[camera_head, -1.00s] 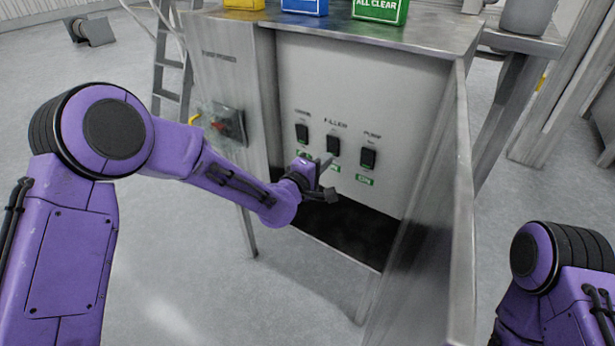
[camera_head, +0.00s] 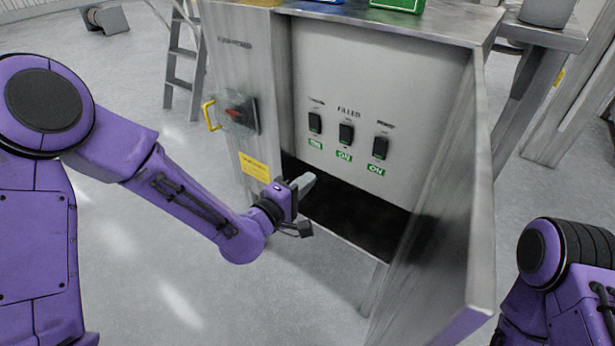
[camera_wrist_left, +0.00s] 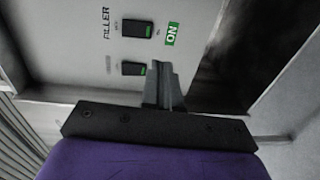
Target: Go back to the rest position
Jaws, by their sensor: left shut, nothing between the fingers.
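My left gripper (camera_head: 304,183) is shut and empty in the head view. It is in front of the open cabinet, below and left of the switch panel (camera_head: 375,90), and looks apart from it. In the left wrist view its closed fingers (camera_wrist_left: 163,86) point toward the panel. The panel bears three black rocker switches: a left one (camera_head: 315,122), a middle one (camera_head: 346,133) and a right one (camera_head: 380,147), each with a green label below. My right arm (camera_head: 560,285) shows at the lower right; its gripper is out of view.
The metal cabinet (camera_head: 240,60) has its door (camera_head: 455,200) swung open on the right. A ladder (camera_head: 182,70) stands behind. The floor (camera_head: 150,250) to the left is clear.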

